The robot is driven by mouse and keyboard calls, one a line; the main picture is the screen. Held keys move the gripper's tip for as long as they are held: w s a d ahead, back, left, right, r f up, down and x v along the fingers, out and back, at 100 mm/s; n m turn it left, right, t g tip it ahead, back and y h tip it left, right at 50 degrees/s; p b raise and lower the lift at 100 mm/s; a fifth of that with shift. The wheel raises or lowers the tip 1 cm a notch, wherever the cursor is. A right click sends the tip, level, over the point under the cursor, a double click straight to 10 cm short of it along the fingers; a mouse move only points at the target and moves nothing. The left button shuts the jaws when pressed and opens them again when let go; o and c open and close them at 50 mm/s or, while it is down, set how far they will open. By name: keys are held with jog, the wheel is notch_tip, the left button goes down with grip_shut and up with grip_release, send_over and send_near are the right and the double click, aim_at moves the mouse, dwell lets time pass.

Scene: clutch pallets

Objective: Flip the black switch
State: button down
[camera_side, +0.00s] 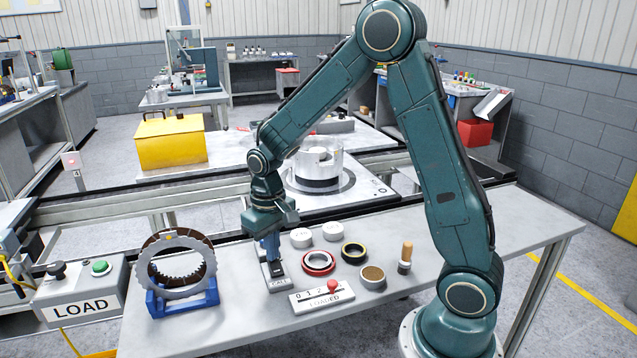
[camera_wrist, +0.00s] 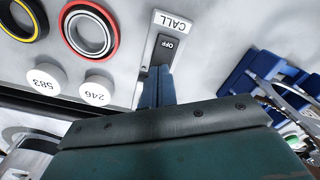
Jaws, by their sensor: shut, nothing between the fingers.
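The black switch (camera_wrist: 166,50) is a rocker marked OFF on a small grey plate labelled CALL; it shows in the wrist view just beyond my fingertips. In the side view the CALL plate (camera_side: 278,284) lies on the grey table, and the switch itself is mostly hidden behind my fingers. My gripper (camera_side: 271,258) points down over the plate, its blue fingers shut with nothing between them. In the wrist view my gripper (camera_wrist: 165,72) has its fingertips at the near end of the rocker; I cannot tell whether they touch it.
Left of the plate stands a toothed ring (camera_side: 180,262) in a blue holder (camera_side: 183,300). Right are a red ring (camera_side: 318,264), a yellow-edged ring (camera_side: 354,252), white discs (camera_side: 332,231) and a wooden-handled tool (camera_side: 405,258). A red-knobbed slider box (camera_side: 322,297) sits in front. A LOAD box (camera_side: 82,292) is far left.

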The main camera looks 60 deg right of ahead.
jog(key=shift+f, duration=0.35)
dwell(0.3)
jog(key=shift+r, duration=3.5)
jog(key=shift+r, duration=0.1)
jog(key=s+a+r+n+t, duration=0.1)
jog(key=s+r+t, duration=0.1)
jog(key=s, duration=0.4)
jog(key=s+a+r+n+t, duration=0.1)
jog(key=s+a+r, duration=0.1)
jog(key=s+r, duration=0.3)
jog(key=s+a+r+n+t, duration=0.1)
jog(key=s+r, duration=0.3)
jog(key=s, duration=0.5)
jog(key=shift+a+t, duration=0.25)
jog(key=shift+t, duration=0.55)
